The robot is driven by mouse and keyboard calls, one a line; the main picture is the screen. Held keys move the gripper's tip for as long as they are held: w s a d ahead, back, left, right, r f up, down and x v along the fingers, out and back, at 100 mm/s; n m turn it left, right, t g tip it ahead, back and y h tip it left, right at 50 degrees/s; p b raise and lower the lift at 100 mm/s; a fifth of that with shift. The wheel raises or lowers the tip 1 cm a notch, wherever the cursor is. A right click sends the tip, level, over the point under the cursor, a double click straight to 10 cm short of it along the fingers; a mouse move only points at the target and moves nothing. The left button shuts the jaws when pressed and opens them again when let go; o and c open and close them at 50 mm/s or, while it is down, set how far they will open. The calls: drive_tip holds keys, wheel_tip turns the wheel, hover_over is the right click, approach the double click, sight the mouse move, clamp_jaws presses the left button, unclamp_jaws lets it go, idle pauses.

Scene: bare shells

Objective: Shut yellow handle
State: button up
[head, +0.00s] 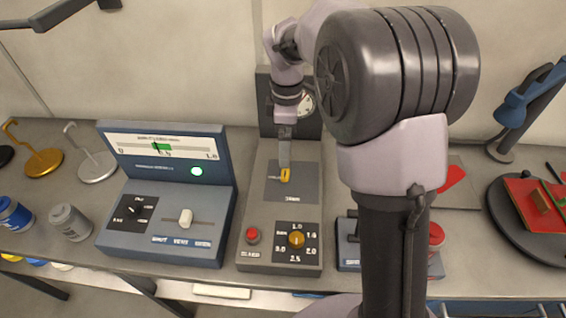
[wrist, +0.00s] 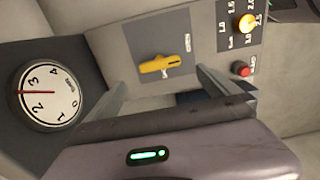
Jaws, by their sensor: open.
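The yellow handle (head: 285,175) is a small lever on a dark plate on the sloping top of a grey console (head: 256,205). In the wrist view the yellow handle (wrist: 165,65) lies across its plate, slightly tilted, between and beyond the fingertips. My gripper (head: 285,150) reaches down from behind, just above the handle in the head view. In the wrist view my gripper (wrist: 160,85) has its two fingers spread wide with nothing between them. I cannot tell whether a finger touches the handle. The labels beside it are too small to read.
A round gauge (wrist: 45,97) stands on the dark back panel. The console's front carries an orange knob (head: 296,239) and a red button (head: 253,236). A blue console (head: 165,240) with a white slider stands left; a dark round tray (head: 505,240) lies far right.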

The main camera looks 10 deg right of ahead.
sight(286, 172)
wheel_tip(286, 172, down, 8)
drive_tip(key=b, duration=0.2)
drive_tip(key=shift+f+b, duration=0.25)
drive_tip(key=shift+b, duration=0.1)
drive_tip(key=c, duration=1.3)
